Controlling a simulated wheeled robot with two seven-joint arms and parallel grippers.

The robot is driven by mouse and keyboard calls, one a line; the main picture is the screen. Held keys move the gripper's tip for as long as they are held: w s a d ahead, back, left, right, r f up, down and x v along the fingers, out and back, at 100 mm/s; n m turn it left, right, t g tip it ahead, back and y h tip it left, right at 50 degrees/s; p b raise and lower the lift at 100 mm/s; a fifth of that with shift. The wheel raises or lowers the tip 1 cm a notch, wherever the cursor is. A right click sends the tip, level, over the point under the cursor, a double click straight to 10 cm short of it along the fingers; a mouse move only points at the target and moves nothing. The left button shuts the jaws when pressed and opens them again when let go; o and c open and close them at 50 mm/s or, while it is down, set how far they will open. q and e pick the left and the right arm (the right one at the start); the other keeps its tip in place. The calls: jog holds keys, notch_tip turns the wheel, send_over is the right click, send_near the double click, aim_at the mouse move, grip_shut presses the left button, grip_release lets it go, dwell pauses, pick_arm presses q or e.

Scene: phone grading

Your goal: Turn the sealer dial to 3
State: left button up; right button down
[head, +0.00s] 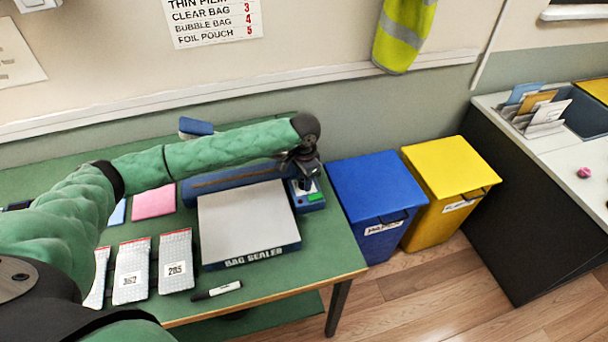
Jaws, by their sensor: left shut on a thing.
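The bag sealer (248,222) stands on the green table, with a light grey flat top and "BAG SEALER" on its front edge. Its blue control box (309,201) is at the back right and has a small green patch. My left gripper (303,181) points down over this control box, with my green-sleeved arm reaching across the back of the sealer. The gripper is shut at the dial, which the fingers hide. I cannot read the dial's setting. My right gripper is not in view.
Bubble pouches (176,260) with number labels and a marker (217,290) lie in front of and left of the sealer. A pink pad (153,202) lies behind them. Blue (375,185) and yellow (448,165) bins stand right of the table. A wall chart (212,20) lists bag types with numbers.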

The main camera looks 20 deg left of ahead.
pick_arm(q)
jog(key=m+p, duration=0.1)
jog(key=m, duration=0.2)
jog(key=shift+r+m, duration=0.1)
jog(key=shift+m, duration=0.2)
jog(key=shift+m+p, duration=0.7)
jog(key=shift+m, duration=1.4)
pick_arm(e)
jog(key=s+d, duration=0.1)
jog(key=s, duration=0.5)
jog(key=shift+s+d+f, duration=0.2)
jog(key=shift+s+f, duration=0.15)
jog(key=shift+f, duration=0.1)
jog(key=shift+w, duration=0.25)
pick_arm(q)
jog(key=o, duration=1)
jog(key=shift+c, duration=0.2)
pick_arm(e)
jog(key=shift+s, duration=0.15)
